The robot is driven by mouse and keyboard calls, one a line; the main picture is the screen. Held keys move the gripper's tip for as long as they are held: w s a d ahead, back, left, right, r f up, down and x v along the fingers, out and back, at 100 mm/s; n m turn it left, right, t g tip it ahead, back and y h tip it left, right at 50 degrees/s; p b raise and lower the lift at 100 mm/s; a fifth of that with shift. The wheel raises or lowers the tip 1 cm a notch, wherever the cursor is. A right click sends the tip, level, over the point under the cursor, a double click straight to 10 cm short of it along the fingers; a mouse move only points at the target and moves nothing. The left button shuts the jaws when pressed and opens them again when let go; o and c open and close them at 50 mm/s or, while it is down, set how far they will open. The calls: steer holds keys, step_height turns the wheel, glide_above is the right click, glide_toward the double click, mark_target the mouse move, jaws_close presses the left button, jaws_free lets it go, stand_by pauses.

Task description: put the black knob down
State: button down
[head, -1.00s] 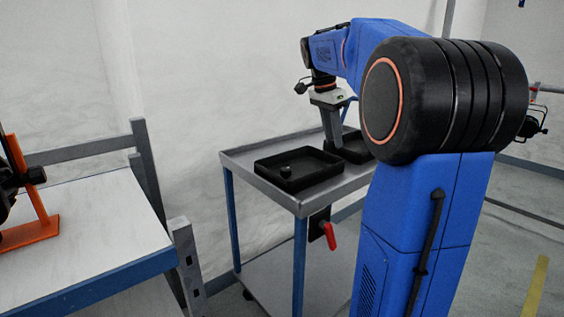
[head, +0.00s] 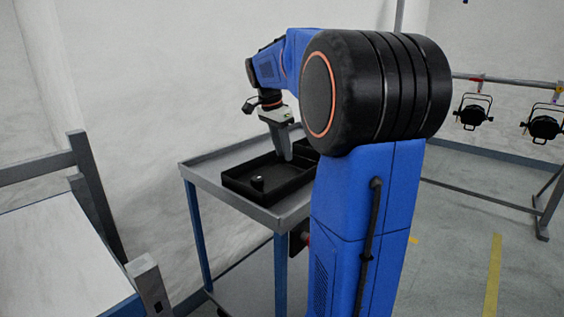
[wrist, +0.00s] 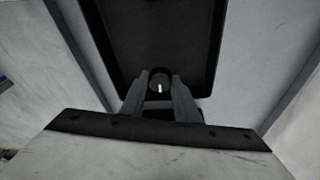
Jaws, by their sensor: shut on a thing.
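My gripper (head: 287,158) points down over the inner side of the black tray (head: 236,187) on the grey cart, in the head view. In the wrist view, my gripper (wrist: 160,82) is shut on a small black knob (wrist: 159,80) with a white mark on its top. The knob is hidden in the head view. I cannot tell whether it touches the tray floor. Another small black round piece (head: 257,182) stands in the near left part of the tray.
A second black tray is partly hidden behind my arm. The cart top (head: 206,171) has a bare strip at left. A pale bench (head: 60,255) stands at the lower left. Black lamps (head: 473,112) hang from a rail (head: 505,80) at right.

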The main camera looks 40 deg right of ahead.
mark_target(281, 154)
steer(key=shift+f, duration=1.95)
steer(key=shift+f, duration=0.1)
steer(key=c, duration=1.4)
jaws_free()
steer(key=shift+o, duration=0.2)
steer(key=v, duration=1.2)
